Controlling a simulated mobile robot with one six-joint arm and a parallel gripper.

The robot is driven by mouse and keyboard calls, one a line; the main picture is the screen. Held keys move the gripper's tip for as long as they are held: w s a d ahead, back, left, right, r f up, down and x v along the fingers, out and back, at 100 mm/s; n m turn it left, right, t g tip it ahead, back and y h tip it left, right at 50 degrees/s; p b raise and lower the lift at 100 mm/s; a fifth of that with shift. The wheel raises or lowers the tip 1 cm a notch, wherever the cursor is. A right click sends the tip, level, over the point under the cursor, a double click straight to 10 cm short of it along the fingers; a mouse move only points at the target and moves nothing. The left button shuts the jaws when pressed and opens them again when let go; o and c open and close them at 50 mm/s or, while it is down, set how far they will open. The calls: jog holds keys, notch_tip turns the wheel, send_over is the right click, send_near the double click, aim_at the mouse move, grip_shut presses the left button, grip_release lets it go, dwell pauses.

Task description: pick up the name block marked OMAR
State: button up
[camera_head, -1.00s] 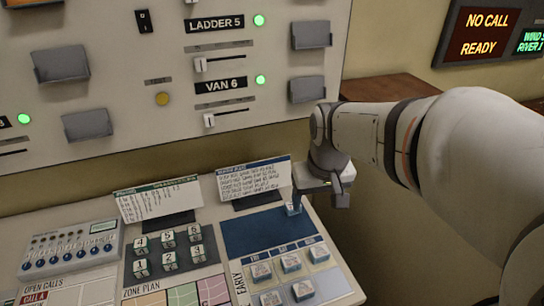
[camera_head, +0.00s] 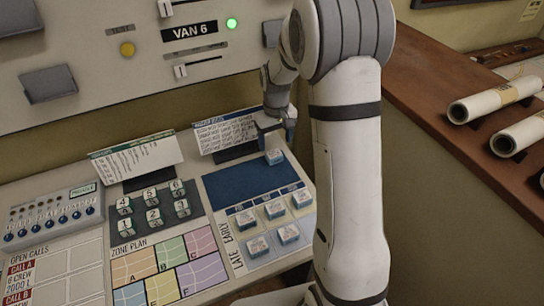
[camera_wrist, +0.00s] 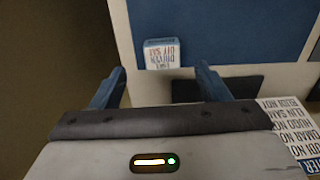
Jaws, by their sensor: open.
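A white-topped name block (camera_head: 274,157) sits alone at the far right corner of the blue panel (camera_head: 240,186). Its lettering is too small to read in the head view. In the wrist view the same block (camera_wrist: 161,54) lies ahead of the gap between my fingers, with blurred inverted print; I cannot confirm OMAR. My gripper (camera_head: 276,132) is open and empty, just behind the block; its spread fingers (camera_wrist: 160,70) also show in the wrist view. Several other name blocks (camera_head: 274,208) stand on the shift grid, their names unreadable.
A tilted text card (camera_head: 225,130) stands close behind my gripper, with another card (camera_head: 138,157) to its left. Numbered blocks (camera_head: 152,206) stand left of the blue panel. Rolled papers (camera_head: 495,102) lie on the right-hand wooden ledge. Most of the blue panel is bare.

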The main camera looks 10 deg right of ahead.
aim_at(274, 153)
jog(key=f+p, duration=0.1)
jog(key=f, duration=0.4)
jog(key=shift+a, duration=0.2)
jog(key=shift+c, duration=0.3)
jog(key=c, duration=1)
